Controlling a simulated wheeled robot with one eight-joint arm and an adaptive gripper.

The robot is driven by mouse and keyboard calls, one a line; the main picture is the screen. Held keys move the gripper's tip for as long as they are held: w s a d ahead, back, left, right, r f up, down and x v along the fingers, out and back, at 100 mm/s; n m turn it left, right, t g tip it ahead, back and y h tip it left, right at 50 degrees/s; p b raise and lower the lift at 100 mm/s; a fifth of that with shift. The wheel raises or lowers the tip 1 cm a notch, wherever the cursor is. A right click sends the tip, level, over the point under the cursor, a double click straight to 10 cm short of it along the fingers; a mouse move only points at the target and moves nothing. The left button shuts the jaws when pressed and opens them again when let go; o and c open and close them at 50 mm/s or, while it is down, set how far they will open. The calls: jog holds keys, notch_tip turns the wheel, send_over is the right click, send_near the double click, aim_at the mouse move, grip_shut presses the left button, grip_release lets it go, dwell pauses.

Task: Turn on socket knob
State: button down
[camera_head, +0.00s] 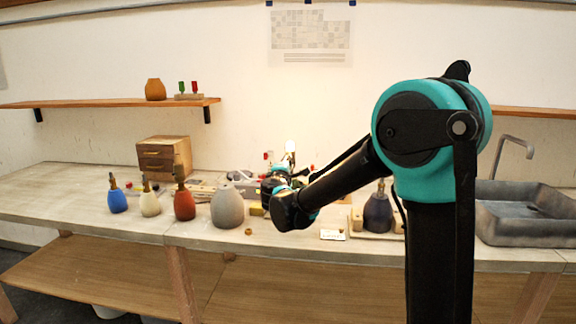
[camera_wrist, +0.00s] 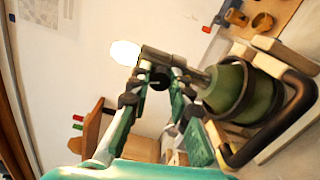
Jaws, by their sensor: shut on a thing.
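The lamp has a green body (camera_wrist: 240,92) and a dark socket (camera_wrist: 172,58) at its neck in the wrist view. Its bulb (camera_wrist: 125,52) glows bright white, and the lit bulb also shows in the head view (camera_head: 290,146). My gripper (camera_wrist: 158,82) has its two fingers on either side of a small dark part at the socket, where the knob is. The fingers are closed on it, and they mostly hide it. In the head view my gripper (camera_head: 274,186) is at the back of the bench, partly behind my own arm, which hides the lamp's body.
A black clamp-like frame (camera_wrist: 297,100) surrounds the green body. Blue (camera_head: 117,201), cream (camera_head: 149,204), red (camera_head: 184,206) and grey (camera_head: 227,208) lamp bodies stand left on the bench. A dark blue one (camera_head: 378,214) stands right, before the sink (camera_head: 525,215). The front left bench is clear.

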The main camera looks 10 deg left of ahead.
jog(key=m, duration=0.5)
jog(key=shift+f, duration=0.1)
dwell(0.5)
jog(key=c, duration=1.4)
grip_release()
jog(key=shift+o, duration=0.2)
jog(key=s, duration=1.2)
jog(key=shift+a, duration=0.3)
